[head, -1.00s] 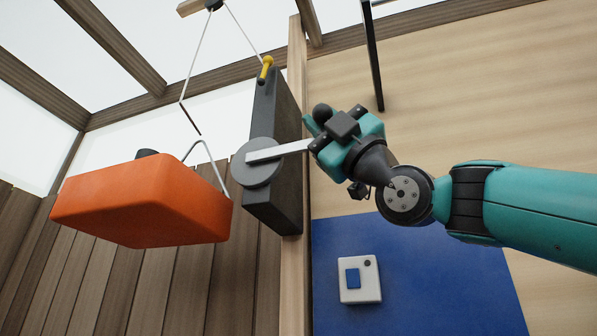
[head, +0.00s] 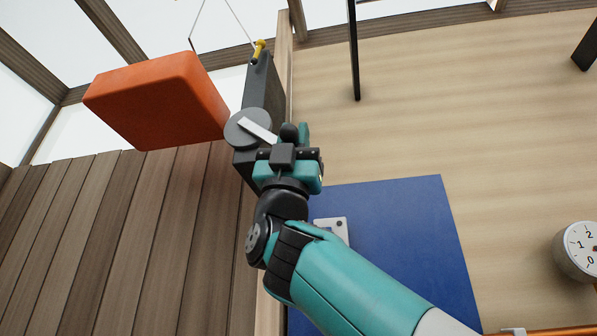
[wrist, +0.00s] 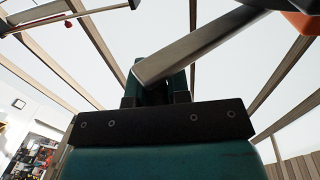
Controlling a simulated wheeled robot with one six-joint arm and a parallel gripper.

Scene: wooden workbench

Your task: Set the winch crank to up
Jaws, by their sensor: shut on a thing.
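The winch is a dark grey upright housing (head: 262,85) with a round grey hub (head: 248,128). Its pale metal crank arm (head: 259,130) points right and slightly down from the hub. My gripper (head: 290,145) is shut on the outer end of the crank arm, partly hiding it; a dark round knob (head: 289,132) shows there. In the wrist view the crank arm (wrist: 200,48) runs from the upper right down between my fingers. An orange block-shaped load (head: 160,98) hangs left of the winch, its lower edge near hub height.
A yellow-tipped peg (head: 259,48) tops the winch. A blue panel (head: 400,225) and a partly hidden white switch box (head: 331,228) are right of my arm. A dial gauge (head: 577,250) is at far right. A plank wall (head: 130,230) stands left.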

